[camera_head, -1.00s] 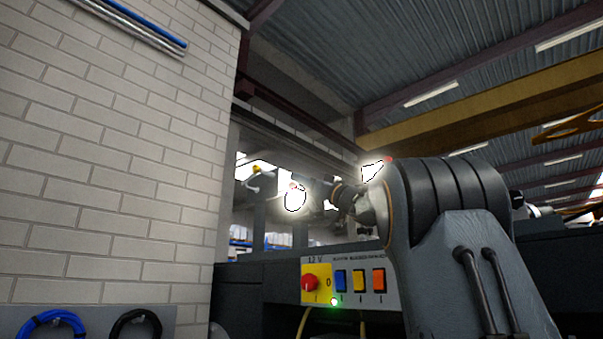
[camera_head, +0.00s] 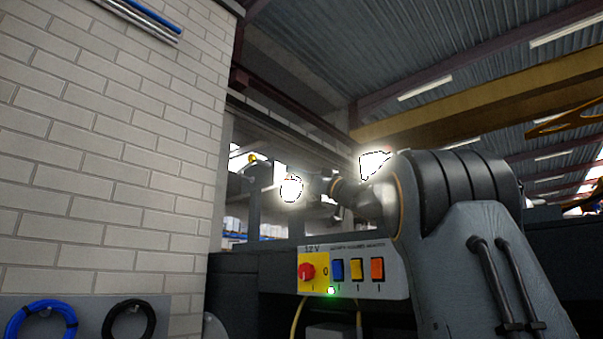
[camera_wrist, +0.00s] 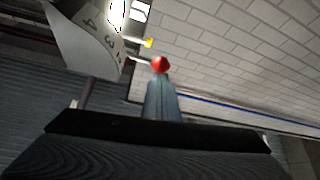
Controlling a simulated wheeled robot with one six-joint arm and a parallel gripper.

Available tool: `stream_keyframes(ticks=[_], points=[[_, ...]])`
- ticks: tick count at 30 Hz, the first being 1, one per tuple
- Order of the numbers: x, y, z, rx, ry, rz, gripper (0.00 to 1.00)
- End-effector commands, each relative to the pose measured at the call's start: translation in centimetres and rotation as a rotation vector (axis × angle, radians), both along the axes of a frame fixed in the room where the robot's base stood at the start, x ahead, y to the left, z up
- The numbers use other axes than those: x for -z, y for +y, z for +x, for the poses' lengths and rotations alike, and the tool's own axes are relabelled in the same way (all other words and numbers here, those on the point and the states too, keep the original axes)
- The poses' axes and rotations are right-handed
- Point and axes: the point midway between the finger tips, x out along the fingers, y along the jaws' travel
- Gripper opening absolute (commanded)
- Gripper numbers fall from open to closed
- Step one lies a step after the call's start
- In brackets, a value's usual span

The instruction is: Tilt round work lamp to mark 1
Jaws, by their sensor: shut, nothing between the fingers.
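The round work lamp (camera_head: 291,188) glows brightly in the head view, left of my arm's end. My gripper (camera_head: 318,186) is close to its right side in that view; glare hides whether they touch. In the wrist view my shut gripper (camera_wrist: 161,80) points up from the dark palm, its tips at or just behind a red ball knob (camera_wrist: 160,64) on a thin pale lever. I cannot tell whether they touch. A grey plate (camera_wrist: 92,38) with numbers, 4 and 3 among them, lies to the upper left. Mark 1 is not readable.
A second bright, angular lamp (camera_head: 374,164) is just above my wrist. A yellow knob (camera_head: 252,158) stands left of the round lamp. Below is a 12 V switch panel (camera_head: 350,265) with a lit green light. A brick wall (camera_head: 110,150) fills the left side.

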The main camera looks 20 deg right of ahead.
Motion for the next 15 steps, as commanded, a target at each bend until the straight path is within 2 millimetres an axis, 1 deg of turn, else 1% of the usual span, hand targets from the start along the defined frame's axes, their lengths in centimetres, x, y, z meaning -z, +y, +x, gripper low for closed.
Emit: stream_keyframes(ticks=[4, 7, 15], points=[[-0.1, -0.1, 0.0, 0.002, 0.001, 0.001, 0.0], [-0.5, -0.1, -0.1, 0.002, 0.001, 0.001, 0.0], [-2.8, 0.3, -0.5, -0.002, 0.001, 0.001, 0.0]])
